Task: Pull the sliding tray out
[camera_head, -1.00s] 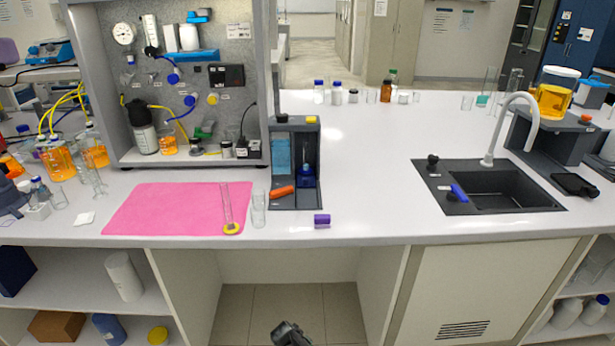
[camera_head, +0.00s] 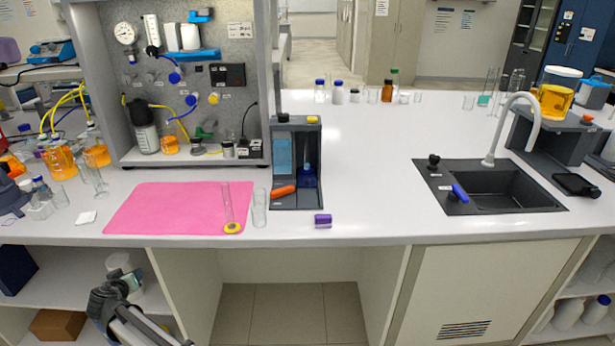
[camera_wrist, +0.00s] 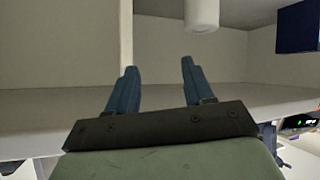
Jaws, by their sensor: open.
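I cannot surely make out a sliding tray. A dark grey open-fronted unit (camera_head: 310,199) stands on the bench right of the membrane rig (camera_head: 240,110), with an orange handle-like piece (camera_head: 283,190) low at its front left. I cannot tell whether any part of it slides. My gripper (camera_head: 116,284) is low at the left in the head view, in front of the shelves under the bench and well away from the unit. In the wrist view its two blue fingers (camera_wrist: 158,88) are apart with nothing between them.
A pink mat (camera_head: 150,208) carries a glass cylinder (camera_head: 229,215), with a beaker (camera_head: 259,210) beside it. A purple block (camera_head: 323,220) lies near the front edge. A white container (camera_wrist: 201,14) is near my fingers in the wrist view. The bench middle is clear.

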